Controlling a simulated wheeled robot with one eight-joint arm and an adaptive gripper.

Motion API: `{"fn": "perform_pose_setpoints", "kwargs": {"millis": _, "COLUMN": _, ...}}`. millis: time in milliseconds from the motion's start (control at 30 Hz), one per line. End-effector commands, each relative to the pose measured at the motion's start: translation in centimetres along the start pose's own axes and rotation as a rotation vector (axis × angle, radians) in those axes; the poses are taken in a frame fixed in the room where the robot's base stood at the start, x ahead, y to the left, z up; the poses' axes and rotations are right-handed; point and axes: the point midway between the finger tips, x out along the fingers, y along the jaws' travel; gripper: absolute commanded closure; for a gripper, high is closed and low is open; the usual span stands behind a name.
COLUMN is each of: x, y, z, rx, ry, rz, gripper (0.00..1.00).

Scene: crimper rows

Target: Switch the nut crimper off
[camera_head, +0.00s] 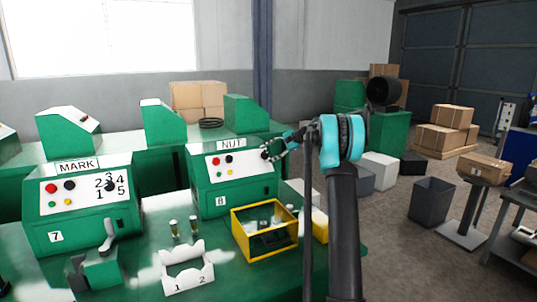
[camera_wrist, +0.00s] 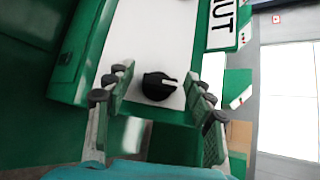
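The nut crimper (camera_head: 234,176) is a green machine with a "NUT" label, a white panel and number 8. Its panel has red, black, green and yellow buttons at the left. My gripper (camera_head: 271,153) is at the panel's upper right, hiding part of it. In the wrist view, a black rotary knob (camera_wrist: 158,87) with a pale pointer mark toward the right sits on the white panel. My gripper (camera_wrist: 156,88) is open, with a finger on either side of the knob in the picture and gaps on both sides. I cannot tell how far the fingertips are from the panel.
The "MARK" crimper (camera_head: 82,208), number 7, stands left on the same green table. A yellow-rimmed bin (camera_head: 265,240) with dark parts stands in front of the nut crimper. A white holder numbered 1 and 2 (camera_head: 187,273) is nearby. Boxes and a grey bin (camera_head: 432,200) stand right.

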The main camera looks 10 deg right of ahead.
Motion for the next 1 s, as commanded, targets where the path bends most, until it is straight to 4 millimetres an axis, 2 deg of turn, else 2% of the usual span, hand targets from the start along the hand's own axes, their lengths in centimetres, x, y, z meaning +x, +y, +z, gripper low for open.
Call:
{"fn": "perform_pose_setpoints", "kwargs": {"millis": 233, "x": -0.1, "y": -0.1, "z": 0.0, "rx": 0.001, "ry": 0.000, "rz": -0.001, "gripper": 0.45}}
{"fn": "perform_pose_setpoints", "kwargs": {"millis": 367, "x": -0.9, "y": -0.1, "z": 0.0, "rx": 0.001, "ry": 0.001, "rz": -0.002, "gripper": 0.45}}
{"fn": "perform_pose_setpoints", "kwargs": {"millis": 467, "x": -2.3, "y": -0.1, "z": 0.0, "rx": 0.002, "ry": 0.002, "rz": -0.003, "gripper": 0.45}}
{"fn": "perform_pose_setpoints", "kwargs": {"millis": 800, "x": -9.1, "y": 0.0, "z": -0.1, "rx": 0.002, "ry": 0.002, "rz": -0.003, "gripper": 0.45}}
{"fn": "perform_pose_setpoints", "kwargs": {"millis": 1000, "x": -11.4, "y": 0.0, "z": -0.1, "rx": 0.001, "ry": 0.001, "rz": -0.002, "gripper": 0.45}}
